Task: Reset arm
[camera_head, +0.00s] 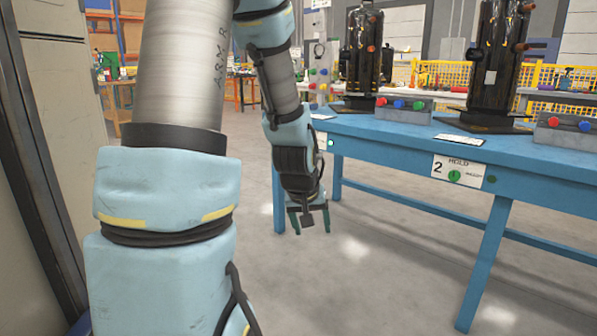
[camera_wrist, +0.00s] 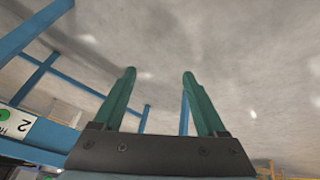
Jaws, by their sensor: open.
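My gripper (camera_head: 310,222) hangs at the end of my arm in the head view, pointing down beside the left end of the blue table. Its two green fingers are apart with nothing between them. The wrist view shows the same open gripper (camera_wrist: 159,82) with the concrete floor beyond the fingers. My arm fills the left part of the head view and bends down towards the gripper.
A blue table (camera_head: 400,150) stands on the right, with a "2 HOLD" label (camera_head: 457,171) on its front edge. A pale panel (camera_head: 50,100) is close on the left. Floor (camera_head: 370,270) in front is clear.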

